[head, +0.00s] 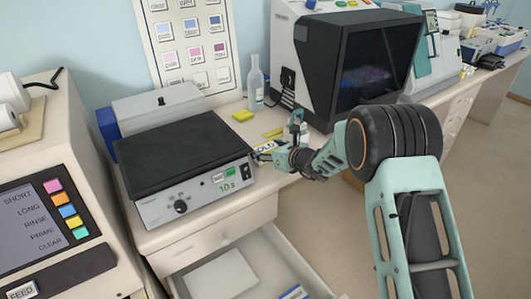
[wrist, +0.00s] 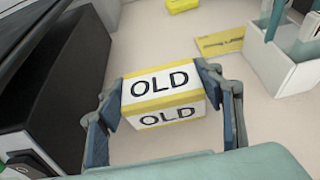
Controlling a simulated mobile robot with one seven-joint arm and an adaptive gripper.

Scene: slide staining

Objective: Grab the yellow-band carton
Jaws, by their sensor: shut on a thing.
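The yellow-band carton is a small white box (wrist: 162,98) with yellow edges and the word OLD on its top and front. In the wrist view it sits between the two fingers of my gripper (wrist: 166,98), which is shut on it from left and right. In the head view my gripper (head: 268,157) is beside the right side of the hotplate, and only part of the carton (head: 264,146) shows. Whether the carton touches the counter is hard to tell.
The black-topped hotplate (head: 180,155) stands close on the left. A white holder (wrist: 285,62) stands on the right, near a flat yellow item (wrist: 220,42). A yellow block (head: 242,116) and a clear bottle (head: 255,85) are behind. An open drawer (head: 290,262) juts out below.

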